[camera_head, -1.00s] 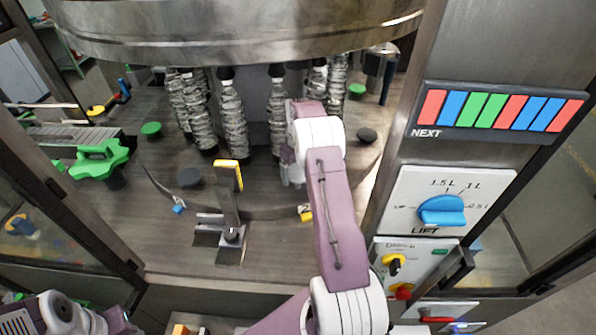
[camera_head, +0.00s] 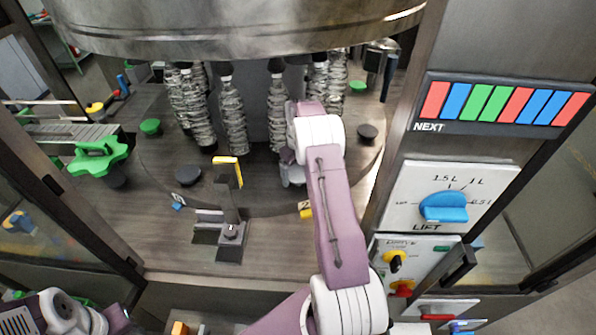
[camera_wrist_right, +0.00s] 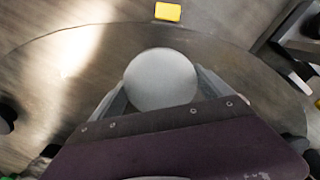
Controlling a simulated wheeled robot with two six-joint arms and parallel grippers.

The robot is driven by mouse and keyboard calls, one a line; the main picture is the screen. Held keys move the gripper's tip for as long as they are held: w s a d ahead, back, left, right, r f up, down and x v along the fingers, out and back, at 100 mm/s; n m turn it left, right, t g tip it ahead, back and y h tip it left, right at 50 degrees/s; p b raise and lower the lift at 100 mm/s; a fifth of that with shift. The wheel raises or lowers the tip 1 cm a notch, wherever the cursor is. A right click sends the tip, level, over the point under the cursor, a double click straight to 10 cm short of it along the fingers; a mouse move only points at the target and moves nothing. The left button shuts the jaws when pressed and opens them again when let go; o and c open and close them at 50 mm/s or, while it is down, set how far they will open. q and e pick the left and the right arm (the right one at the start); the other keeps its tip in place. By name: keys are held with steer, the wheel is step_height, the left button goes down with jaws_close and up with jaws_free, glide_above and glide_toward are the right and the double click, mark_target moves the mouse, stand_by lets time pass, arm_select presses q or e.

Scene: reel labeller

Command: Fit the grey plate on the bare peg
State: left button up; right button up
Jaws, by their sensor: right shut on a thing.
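The grey plate (camera_wrist_right: 161,79) is a pale round disc in the right wrist view. My right gripper (camera_wrist_right: 162,92) is shut on it, one finger at each side. In the head view my right gripper (camera_head: 293,176) is low over the front right of the round turntable (camera_head: 265,200), and its wrist covers most of the plate. I cannot make out the bare peg; it may be hidden under the plate or gripper. Part of my left arm shows at the bottom left, but its gripper is out of view.
Dark discs (camera_head: 188,175) and green discs (camera_head: 150,127) stand on the turntable. Wrapped columns (camera_head: 232,115) hang behind my gripper under a metal drum (camera_head: 235,30). A yellow-topped bracket (camera_head: 228,172) stands to the left. A yellow tag (camera_wrist_right: 168,12) lies near the turntable edge.

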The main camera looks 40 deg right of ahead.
steer(key=shift+f+b, duration=0.5)
steer(key=shift+f, duration=0.6)
steer(key=o, duration=1.2)
steer(key=shift+r, duration=0.15)
step_height(320, 180, up, 8)
steer(key=shift+f+b, duration=0.1)
steer(key=shift+b, duration=1.05)
steer(key=shift+r, duration=0.55)
steer(key=shift+f, duration=0.1)
